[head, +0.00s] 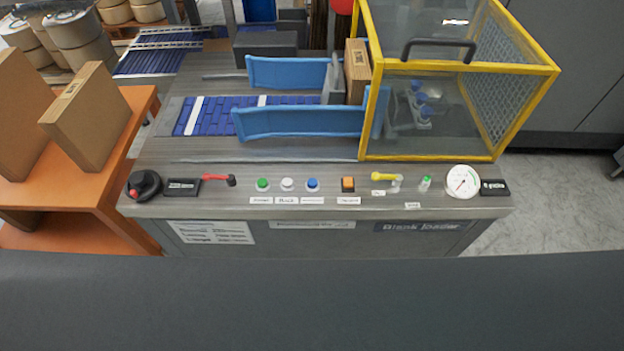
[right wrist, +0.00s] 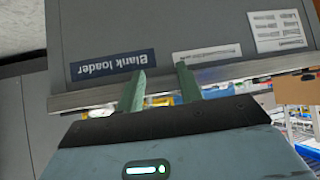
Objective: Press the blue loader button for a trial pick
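The blue loader button (head: 313,184) sits on the grey control panel in the head view. It is the right one in a row with a green button (head: 263,184) and a white button (head: 288,184). White labels lie below them. Neither gripper shows in the head view. In the right wrist view my right gripper (right wrist: 160,80) has its two greenish fingers apart with nothing between them. It faces the loader's front face, which carries a "Blank loader" sign (right wrist: 112,64). The buttons cannot be made out in the wrist view.
Also on the panel are a black knob (head: 144,185), a red lever (head: 220,179), an orange button (head: 348,184), a yellow-handled valve (head: 384,177) and a gauge (head: 463,181). A yellow-framed guard (head: 430,157) stands behind. An orange table (head: 110,190) with cardboard blanks is at left.

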